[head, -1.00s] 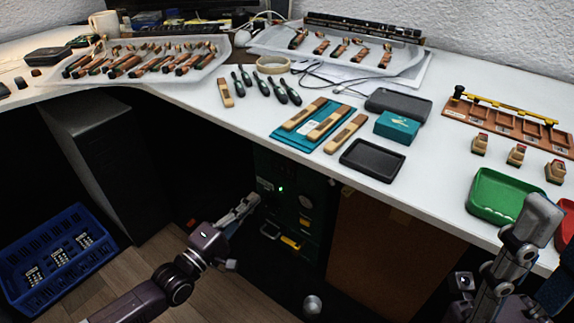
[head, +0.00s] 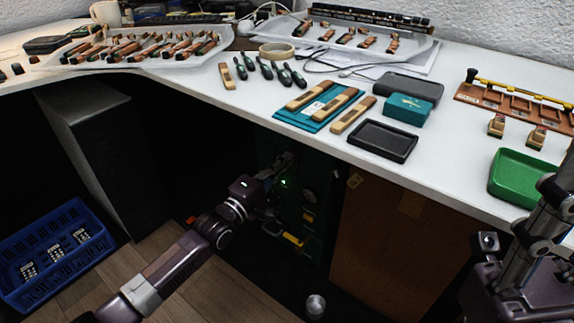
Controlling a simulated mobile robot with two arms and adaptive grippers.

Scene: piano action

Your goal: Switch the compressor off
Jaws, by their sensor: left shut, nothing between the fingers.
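The compressor (head: 316,215) is a dark green unit under the table, in shadow, with a small lit green light (head: 283,183), a round dial (head: 309,195) and a yellow part (head: 292,239) low on its front. My left gripper (head: 286,160) is shut and empty, at the upper left of the compressor's front, just above the green light. The gripper and wrist hide part of that front, and I cannot make out the switch or tell whether the fingers touch anything. My right arm shows at the right edge, but its gripper is not in view.
The white tabletop (head: 300,135) overhangs the compressor. A brown panel (head: 395,245) stands right of it and a dark cabinet (head: 95,150) further left. A blue crate (head: 55,250) sits on the floor. A silver round object (head: 315,305) lies low in front.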

